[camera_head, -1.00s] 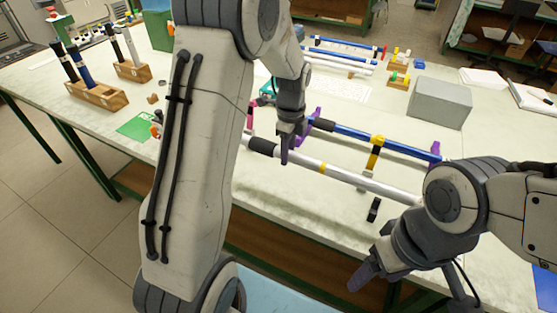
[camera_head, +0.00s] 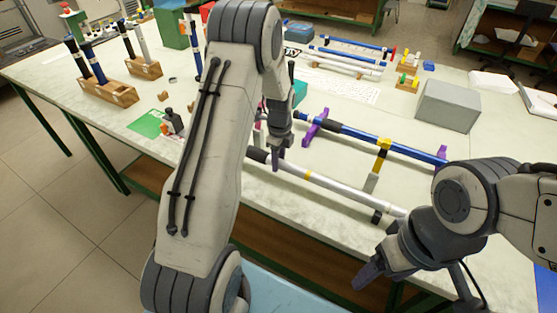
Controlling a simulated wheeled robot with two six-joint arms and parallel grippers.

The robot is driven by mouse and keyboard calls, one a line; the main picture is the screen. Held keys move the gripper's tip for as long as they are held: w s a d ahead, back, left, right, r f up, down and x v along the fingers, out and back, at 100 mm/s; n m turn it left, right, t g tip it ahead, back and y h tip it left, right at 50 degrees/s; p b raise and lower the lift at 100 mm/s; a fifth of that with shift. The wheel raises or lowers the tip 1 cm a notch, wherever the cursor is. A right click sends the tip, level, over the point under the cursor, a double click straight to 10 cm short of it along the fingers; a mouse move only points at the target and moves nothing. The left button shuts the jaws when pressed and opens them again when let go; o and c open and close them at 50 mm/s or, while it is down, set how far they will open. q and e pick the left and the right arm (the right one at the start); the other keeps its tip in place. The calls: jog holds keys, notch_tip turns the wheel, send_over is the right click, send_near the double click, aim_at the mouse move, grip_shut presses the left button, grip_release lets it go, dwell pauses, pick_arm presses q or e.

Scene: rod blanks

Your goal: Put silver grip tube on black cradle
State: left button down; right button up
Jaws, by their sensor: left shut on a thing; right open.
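The silver grip tube (camera_head: 342,190) has a black grip at its left end and a yellow band. It lies slantwise along the table's front side. My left gripper (camera_head: 277,160) is shut on it near the black grip. A small black piece (camera_head: 377,216), apparently part of the black cradle, shows at the tube's right part; whether they touch is unclear. The cradle's other end is not clearly visible, perhaps hidden by my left arm. My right gripper (camera_head: 372,280) is open and empty, in front of the table's front edge.
A grey box (camera_head: 447,105) stands at the back right. Wooden racks (camera_head: 108,92) hold upright tubes at the left. A green mat (camera_head: 147,124) lies left of my arm.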

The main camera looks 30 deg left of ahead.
pick_arm(q)
jog(key=shift+f, duration=0.1)
jog(key=shift+f, duration=0.3)
jog(key=c, duration=0.5)
grip_release()
jog(key=shift+r, duration=0.1)
